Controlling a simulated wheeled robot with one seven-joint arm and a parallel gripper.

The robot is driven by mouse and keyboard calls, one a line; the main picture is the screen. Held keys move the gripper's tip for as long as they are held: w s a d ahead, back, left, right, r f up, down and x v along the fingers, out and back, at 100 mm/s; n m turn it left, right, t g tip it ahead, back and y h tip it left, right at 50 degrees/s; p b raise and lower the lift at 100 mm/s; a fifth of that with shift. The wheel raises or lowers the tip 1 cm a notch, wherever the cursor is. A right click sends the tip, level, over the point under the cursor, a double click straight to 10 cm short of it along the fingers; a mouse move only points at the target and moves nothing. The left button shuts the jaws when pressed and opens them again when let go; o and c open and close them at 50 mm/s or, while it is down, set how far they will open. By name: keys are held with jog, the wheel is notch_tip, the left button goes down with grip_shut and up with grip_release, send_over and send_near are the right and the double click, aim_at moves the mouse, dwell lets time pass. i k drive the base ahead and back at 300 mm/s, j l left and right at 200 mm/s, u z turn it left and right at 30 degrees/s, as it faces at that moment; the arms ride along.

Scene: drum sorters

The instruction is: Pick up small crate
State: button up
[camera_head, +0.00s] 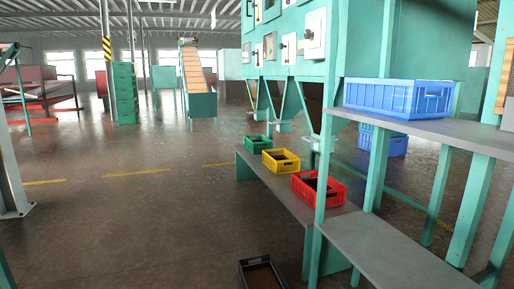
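Three small open crates stand in a row on a low grey bench (277,191) beneath the teal machine. The red crate (306,190) is nearest, the yellow crate (282,168) is behind it and the green crate (258,150) is farthest. The red crate is partly hidden by a teal post. A black crate (241,275) sits on the floor at the bottom edge, cut off by the frame. My gripper is not in view, so I cannot see its state or its distance from the crates.
A larger blue crate (375,98) stands on the grey upper shelf (451,131) at right; another blue crate (395,146) is lower behind. Teal posts (326,150) frame the bench. The floor (120,215) at left is open.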

aim_at(255, 146)
jog(key=i+j+u, duration=0.65)
jog(key=i+u, duration=0.15)
jog(key=i, duration=0.15)
jog(key=i+j+u, duration=0.1)
jog(key=i+u, duration=0.3)
jog(key=i+z, duration=0.2)
jog(key=i, duration=0.4)
jog(key=i+j+z, duration=0.15)
jog(key=i, duration=0.45)
jog(key=i+j+z, duration=0.2)
jog(key=i, duration=0.35)
jog(key=i+l+z, duration=0.15)
jog(key=i+z, duration=0.15)
jog(key=i, duration=0.3)
jog(key=i+z, duration=0.25)
jog(key=i, duration=0.35)
jog(key=i+z, duration=0.3)
jog(key=i, duration=0.3)
jog(key=i+j+z, duration=0.25)
jog(key=i, duration=0.35)
jog(key=i+j+z, duration=0.1)
jog(key=i+z, duration=0.3)
jog(key=i+j+z, duration=0.35)
jog(key=i, duration=0.25)
jog(key=i+j+z, duration=0.75)
jog(key=i+j, duration=0.05)
jog(key=j, duration=0.1)
